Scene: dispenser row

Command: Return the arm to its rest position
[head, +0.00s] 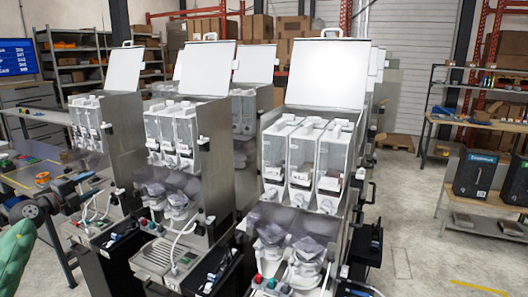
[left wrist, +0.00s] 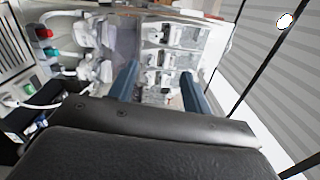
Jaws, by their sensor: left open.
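My left arm comes in at the left edge of the head view, and its gripper (head: 88,188) is in front of the leftmost dispenser machine (head: 122,150). In the left wrist view the two blue-grey fingers of my left gripper (left wrist: 159,88) stand wide apart with nothing held between them. Beyond them a dispenser's clear bins and white spouts (left wrist: 175,62) show sideways. Whether the fingers touch the machine cannot be told. My right gripper is not in view.
More dispensers stand in a row, one in the middle (head: 185,135) and one nearer on the right (head: 305,150), with lids raised. Shelves and boxes (head: 262,27) are behind. A workbench (head: 470,190) stands at the right, with open floor (head: 405,215) before it.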

